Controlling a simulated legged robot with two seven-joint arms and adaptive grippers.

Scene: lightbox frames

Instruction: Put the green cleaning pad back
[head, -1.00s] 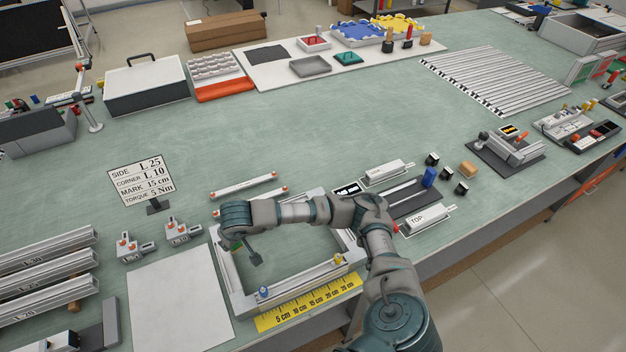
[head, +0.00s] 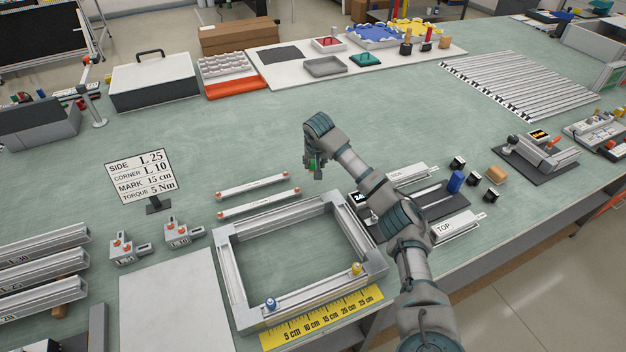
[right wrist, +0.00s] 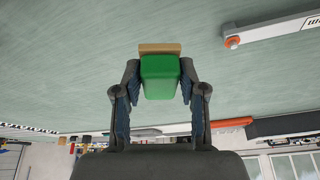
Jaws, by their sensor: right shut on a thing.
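My right gripper (head: 315,170) is shut on the green cleaning pad (right wrist: 160,75), a green block with a tan face on its far end. In the right wrist view it sits between both fingertips. In the head view the gripper is held above the open bench, beyond the aluminium frame (head: 232,270), and the pad is mostly hidden by the fingers. On the white mat (head: 285,80) at the back are a grey tray (head: 324,67) and a teal square piece with a knob (head: 365,60). My left gripper is not in view.
Two loose bars (head: 258,202) lie left of my arm, behind the frame. A sign (head: 140,175) stands at the left. A dark mat with a blue piece (head: 455,182) lies right of my arm. The bench between gripper and white mat is clear.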

